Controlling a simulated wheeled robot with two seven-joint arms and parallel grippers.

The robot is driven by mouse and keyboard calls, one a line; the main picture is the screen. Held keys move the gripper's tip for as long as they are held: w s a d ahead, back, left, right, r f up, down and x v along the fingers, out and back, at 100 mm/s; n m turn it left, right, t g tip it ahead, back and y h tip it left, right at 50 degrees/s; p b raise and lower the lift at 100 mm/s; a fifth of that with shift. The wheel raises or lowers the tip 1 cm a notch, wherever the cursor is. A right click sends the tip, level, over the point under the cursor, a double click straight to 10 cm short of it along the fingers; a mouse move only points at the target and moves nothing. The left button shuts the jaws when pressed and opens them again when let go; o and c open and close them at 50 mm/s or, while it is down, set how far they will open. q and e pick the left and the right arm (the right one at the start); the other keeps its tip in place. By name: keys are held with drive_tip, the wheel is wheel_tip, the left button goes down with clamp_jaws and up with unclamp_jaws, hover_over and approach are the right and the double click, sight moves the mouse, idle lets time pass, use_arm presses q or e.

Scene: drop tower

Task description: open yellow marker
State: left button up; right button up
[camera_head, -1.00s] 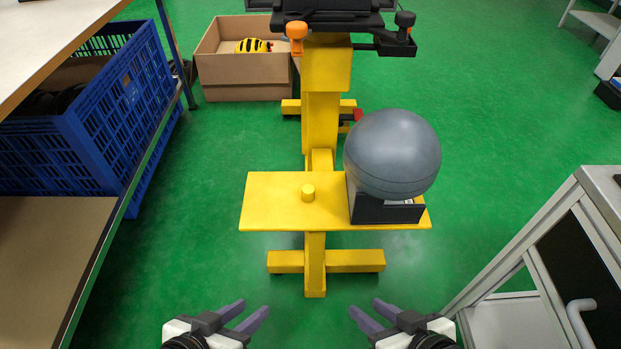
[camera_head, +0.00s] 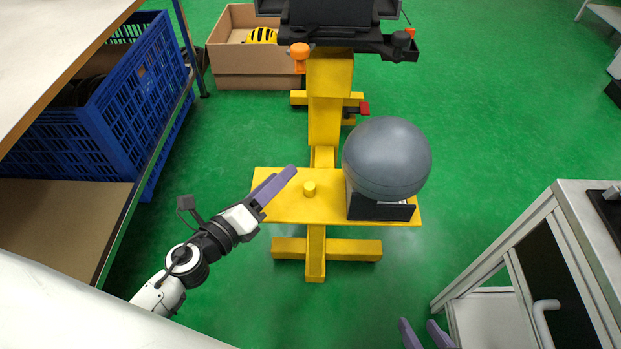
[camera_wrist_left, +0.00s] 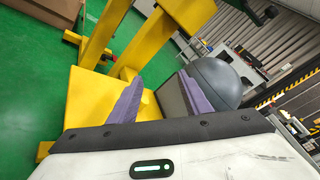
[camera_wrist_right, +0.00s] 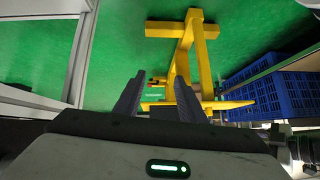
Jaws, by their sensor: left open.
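A short yellow cylinder (camera_head: 309,188) stands upright on the flat yellow board (camera_head: 285,210) of a yellow stand, left of a large grey ball (camera_head: 387,158). It is the only small yellow piece that could be the marker, but I cannot tell for sure. My left gripper (camera_head: 284,175) is above the board's left end, just left of the cylinder. Its purple fingers are apart and empty in the left wrist view (camera_wrist_left: 160,95), with yellow board behind them. The cylinder is not clearly seen there. My right gripper (camera_head: 418,326) is low at the bottom right, open and empty, away from the stand.
The ball rests in a black holder (camera_head: 380,209) on the board's right. A blue crate (camera_head: 125,120) on a shelf stands left, a cardboard box (camera_head: 250,68) behind. A grey-framed cabinet (camera_head: 530,225) stands right.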

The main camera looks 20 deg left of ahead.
sight(308, 187)
use_arm(q)
wheel_tip(308, 187, down, 4)
drive_tip(key=m+g, duration=0.1)
drive_tip(key=m, duration=0.3)
drive_tip(key=m+g+h+p, duration=0.1)
drive_tip(key=m, duration=0.3)
drive_tip(key=m+g+h, duration=0.1)
drive_tip(key=m+g, duration=0.1)
drive_tip(key=m, duration=0.2)
drive_tip(key=shift+f+p, duration=0.25)
drive_tip(key=shift+p, duration=0.15)
drive_tip(key=shift+m, duration=0.3)
drive_tip(key=x, duration=0.2)
drive_tip(key=f+b+x, duration=0.1)
drive_tip(key=x, duration=0.1)
drive_tip(key=b+x, duration=0.1)
drive_tip(key=x, duration=0.3)
drive_tip(key=shift+d+f+b, duration=0.3)
drive_tip(key=shift+f+b, duration=0.05)
drive_tip(key=shift+f, duration=0.1)
drive_tip(key=shift+w+d+f, duration=0.2)
drive_tip(key=shift+w+d, duration=0.1)
drive_tip(key=shift+w, duration=0.25)
clamp_jaws()
